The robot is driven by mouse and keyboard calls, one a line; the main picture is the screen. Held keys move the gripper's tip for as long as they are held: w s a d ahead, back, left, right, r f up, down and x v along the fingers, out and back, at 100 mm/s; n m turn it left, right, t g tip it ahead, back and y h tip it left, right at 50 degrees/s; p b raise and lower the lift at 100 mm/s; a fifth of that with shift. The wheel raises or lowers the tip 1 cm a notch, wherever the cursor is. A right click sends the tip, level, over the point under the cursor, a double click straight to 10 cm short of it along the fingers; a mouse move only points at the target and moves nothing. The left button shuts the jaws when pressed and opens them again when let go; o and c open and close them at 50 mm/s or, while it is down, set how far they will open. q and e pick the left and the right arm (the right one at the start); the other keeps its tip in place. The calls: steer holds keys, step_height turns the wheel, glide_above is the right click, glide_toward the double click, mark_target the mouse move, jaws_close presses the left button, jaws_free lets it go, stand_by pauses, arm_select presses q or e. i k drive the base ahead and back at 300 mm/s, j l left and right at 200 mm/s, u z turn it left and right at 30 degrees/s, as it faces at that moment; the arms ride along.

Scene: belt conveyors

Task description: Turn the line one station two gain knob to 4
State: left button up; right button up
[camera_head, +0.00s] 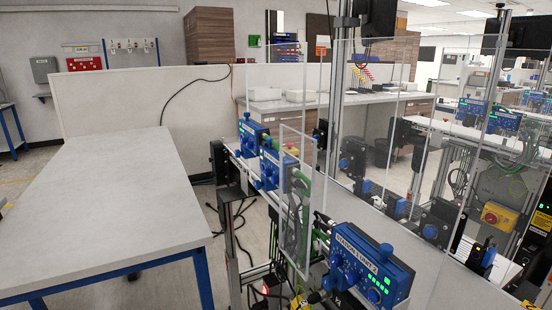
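A blue control unit (402,277) with a white label (356,249) is at the lower middle right, close to me. The label's small text seems to read "STATION 1 UNIT 2", but I cannot be sure. I cannot make out any knob's setting or which knob is the gain knob. More blue units stand further back along the line, one at the far end (251,133) and one nearer (270,168). Neither of my grippers is in view.
Clear upright panels (297,200) stand beside the units and along the conveyor. A white table (110,210) with blue legs fills the left and is bare. Cables hang below the units. Another line with a yellow switch box (497,217) is at the right.

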mark_target(275, 181)
steer(key=k+u, duration=0.25)
steer(key=j+u, duration=0.1)
steer(key=u, duration=0.15)
steer(key=j+u, duration=0.25)
steer(key=i+j+u, duration=0.1)
steer(key=u, duration=0.15)
